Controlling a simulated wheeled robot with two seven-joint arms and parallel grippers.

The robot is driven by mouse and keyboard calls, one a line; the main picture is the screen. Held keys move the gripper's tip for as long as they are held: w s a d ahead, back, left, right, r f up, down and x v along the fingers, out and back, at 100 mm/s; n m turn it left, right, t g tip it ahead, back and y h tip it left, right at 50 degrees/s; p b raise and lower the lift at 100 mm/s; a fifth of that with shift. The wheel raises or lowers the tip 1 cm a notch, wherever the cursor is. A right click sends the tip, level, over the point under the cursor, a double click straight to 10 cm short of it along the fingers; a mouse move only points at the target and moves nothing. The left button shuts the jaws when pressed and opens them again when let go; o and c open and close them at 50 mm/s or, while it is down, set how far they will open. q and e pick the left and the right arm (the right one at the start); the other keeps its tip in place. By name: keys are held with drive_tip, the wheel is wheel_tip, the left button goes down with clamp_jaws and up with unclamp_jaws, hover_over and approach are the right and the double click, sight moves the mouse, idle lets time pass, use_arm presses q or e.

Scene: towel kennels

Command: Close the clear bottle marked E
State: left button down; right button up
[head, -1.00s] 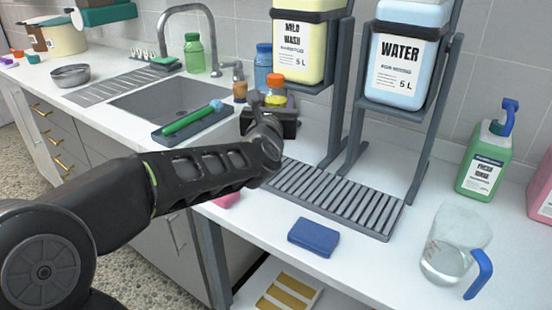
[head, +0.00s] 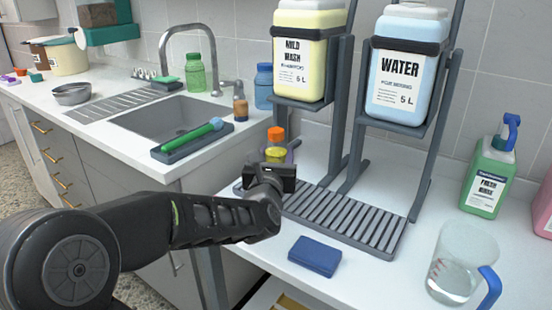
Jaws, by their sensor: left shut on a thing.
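My left gripper (head: 274,178) is at the left end of the grey slatted drip tray, in front of the yellow container's stand. It is shut on a small bottle with an orange top (head: 276,134) and a yellow band or contents (head: 276,154). The bottle looks upright. Its lower part is hidden behind the gripper. No letter E can be read on it, and I cannot tell if the orange top is fully closed. My right gripper is not in view.
The slatted tray (head: 345,220) lies below the mild wash container (head: 300,60) and the water container (head: 405,75). A blue sponge (head: 314,256), a clear jug (head: 460,260) and a green rinse bottle (head: 488,180) stand on the counter. The sink (head: 175,125) is at left.

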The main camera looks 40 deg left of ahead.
use_arm(q)
drive_tip(key=shift+f, duration=0.15)
drive_tip(key=shift+f, duration=0.15)
drive_tip(key=c, duration=1.1)
unclamp_jaws()
drive_tip(key=o, duration=0.5)
